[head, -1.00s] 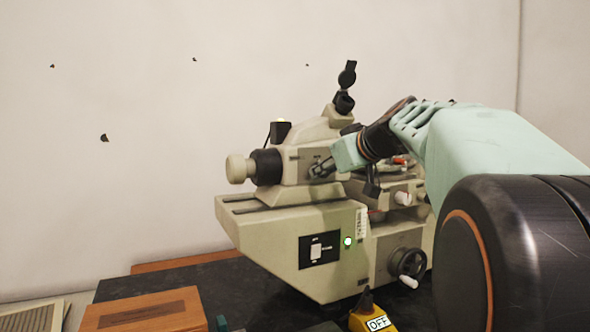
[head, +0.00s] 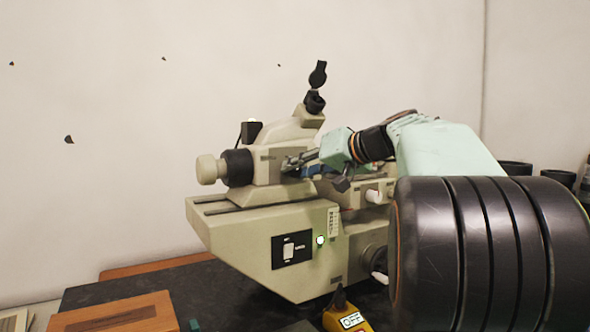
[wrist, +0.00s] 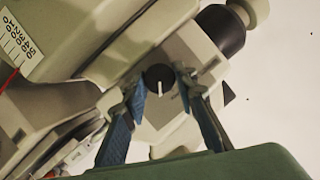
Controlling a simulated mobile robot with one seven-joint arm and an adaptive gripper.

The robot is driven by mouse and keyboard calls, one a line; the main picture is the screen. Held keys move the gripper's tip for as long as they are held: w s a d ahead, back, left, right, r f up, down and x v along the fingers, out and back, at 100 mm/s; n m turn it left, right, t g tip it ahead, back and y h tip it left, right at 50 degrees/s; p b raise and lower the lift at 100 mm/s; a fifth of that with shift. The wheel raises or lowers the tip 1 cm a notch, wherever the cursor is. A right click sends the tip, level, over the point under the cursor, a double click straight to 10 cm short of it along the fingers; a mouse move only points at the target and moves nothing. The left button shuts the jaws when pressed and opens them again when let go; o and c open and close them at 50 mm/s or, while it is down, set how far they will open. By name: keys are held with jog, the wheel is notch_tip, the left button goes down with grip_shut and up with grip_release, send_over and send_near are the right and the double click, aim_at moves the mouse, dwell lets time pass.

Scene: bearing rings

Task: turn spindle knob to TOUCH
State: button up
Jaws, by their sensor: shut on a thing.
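The spindle knob (wrist: 158,77) is a round black knob with a white pointer line, set in a light face of the beige machine (head: 270,245). The line stands nearly upright in the wrist view. My gripper (wrist: 163,84) has its two blue-padded fingers on either side of the knob and is shut on it. I cannot read a TOUCH label in either view.
A black-collared cylinder (head: 238,168) sticks out left of the housing, and an eyepiece (head: 315,102) stands above. A yellow OFF block (head: 345,314) and a wooden box (head: 120,315) stand in front.

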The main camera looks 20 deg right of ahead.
jog(key=m+y, duration=0.1)
jog(key=m, duration=0.1)
jog(key=m+y, duration=0.1)
jog(key=m, duration=0.1)
jog(key=shift+d+f+t, duration=0.1)
jog(key=shift+d+t, duration=0.05)
jog(key=shift+t, duration=0.15)
jog(key=shift+f+m+t+y+b, duration=0.1)
jog(key=shift+m+t+y+b, duration=0.3)
jog(key=shift+m, duration=0.6)
jog(key=shift+m+t+y+b, duration=0.15)
jog(key=shift+m+y, duration=0.35)
jog(key=shift+m, duration=0.5)
jog(key=o, duration=1.2)
jog(key=shift+c, duration=0.2)
jog(key=shift+f, duration=0.1)
